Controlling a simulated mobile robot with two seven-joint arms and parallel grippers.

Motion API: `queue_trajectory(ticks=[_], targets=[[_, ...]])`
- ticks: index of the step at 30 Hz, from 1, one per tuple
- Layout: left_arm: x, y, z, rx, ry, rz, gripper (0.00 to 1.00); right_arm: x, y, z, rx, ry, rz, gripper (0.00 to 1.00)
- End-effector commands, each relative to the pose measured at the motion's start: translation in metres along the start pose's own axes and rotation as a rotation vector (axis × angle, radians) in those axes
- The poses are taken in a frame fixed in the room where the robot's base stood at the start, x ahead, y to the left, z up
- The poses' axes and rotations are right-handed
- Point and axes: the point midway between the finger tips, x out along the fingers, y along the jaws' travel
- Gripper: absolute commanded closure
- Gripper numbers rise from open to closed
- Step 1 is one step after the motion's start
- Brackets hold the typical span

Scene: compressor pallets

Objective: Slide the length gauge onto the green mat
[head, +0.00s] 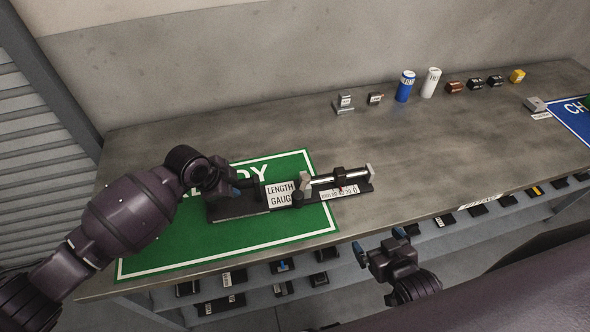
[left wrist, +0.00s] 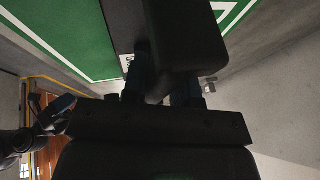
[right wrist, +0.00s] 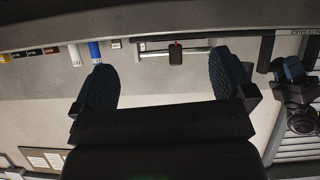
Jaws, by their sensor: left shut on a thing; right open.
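The length gauge (head: 281,195) is a dark flat base with a white "LENGTH GAUGE" label, a scale strip and a rod with a slider. Its left and middle parts lie over the green mat (head: 150,255); its right end reaches past the mat's right edge onto the bare bench. My left gripper (head: 240,188) is shut on the gauge's dark upright handle at its left end; the left wrist view shows the fingers against a dark block (left wrist: 180,40). My right gripper (head: 377,245) is open and empty, in front of the bench edge. The gauge's rod also shows in the right wrist view (right wrist: 150,52).
Along the back stand small metal blocks (head: 344,103), a blue can (head: 405,86), a white can (head: 431,82) and several small dark and yellow parts (head: 517,76). A blue mat (head: 575,118) lies at the right. The bench between is clear. Shelves with labelled bins sit below the front edge.

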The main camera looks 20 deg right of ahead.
Motion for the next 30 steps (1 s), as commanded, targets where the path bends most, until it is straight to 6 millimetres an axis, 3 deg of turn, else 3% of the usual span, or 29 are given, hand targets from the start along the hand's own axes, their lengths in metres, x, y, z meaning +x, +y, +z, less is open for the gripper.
queue_trajectory(ticks=[16, 30], targets=[[-0.015, 0.005, 0.046, -0.005, -0.010, 0.007, 1.00, -0.011, 0.002, 0.006, 0.003, -0.031, 0.004, 0.00], [-0.029, 0.007, 0.082, -0.005, -0.013, 0.009, 1.00, -0.013, 0.002, -0.003, 0.003, -0.021, 0.003, 0.00]])
